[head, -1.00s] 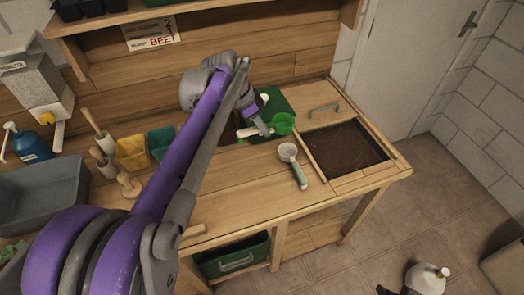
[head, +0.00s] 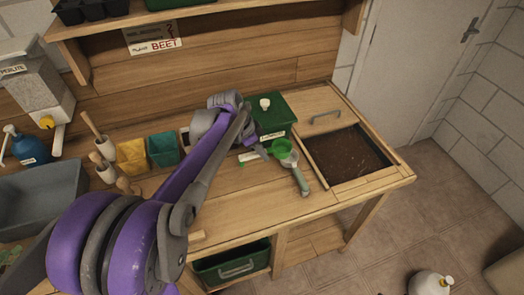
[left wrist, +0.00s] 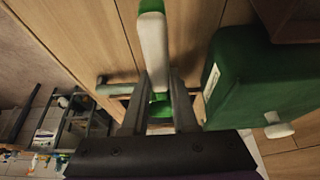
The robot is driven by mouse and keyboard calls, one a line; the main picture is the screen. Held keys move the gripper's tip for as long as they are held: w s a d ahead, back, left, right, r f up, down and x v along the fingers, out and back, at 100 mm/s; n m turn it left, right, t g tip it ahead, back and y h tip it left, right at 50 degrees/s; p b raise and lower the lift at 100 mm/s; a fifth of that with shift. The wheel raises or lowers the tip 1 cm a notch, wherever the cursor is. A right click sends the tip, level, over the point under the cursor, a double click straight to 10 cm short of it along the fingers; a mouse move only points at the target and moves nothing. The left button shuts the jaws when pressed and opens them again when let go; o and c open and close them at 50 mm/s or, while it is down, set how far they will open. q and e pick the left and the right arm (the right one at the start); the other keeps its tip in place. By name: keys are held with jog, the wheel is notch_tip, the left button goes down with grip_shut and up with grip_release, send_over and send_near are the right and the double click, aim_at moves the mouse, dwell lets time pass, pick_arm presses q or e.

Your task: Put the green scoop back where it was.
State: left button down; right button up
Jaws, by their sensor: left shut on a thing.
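The green scoop's bowl (head: 281,148) shows in the head view beside my left gripper (head: 257,150). The gripper is shut on the scoop and holds it just in front of the lidded green box. In the left wrist view the scoop's pale handle (left wrist: 154,48) with a green end points away from the fingers (left wrist: 157,88), and a green part shows between them. In the head view the held bowl overlaps the bowl of a second scoop with a grey-green handle (head: 301,182), which lies on the bench. My right gripper is out of view.
The green box (head: 268,112) with a white knob stands behind; it also shows in the left wrist view (left wrist: 240,78). A soil bin (head: 345,155) is at right. The bench front (head: 240,200) is clear.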

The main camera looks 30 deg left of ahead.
pick_arm(q)
jog(key=shift+f+b, duration=0.3)
jog(key=shift+f, duration=0.3)
jog(key=c, duration=0.7)
grip_release()
jog(key=shift+r, duration=0.1)
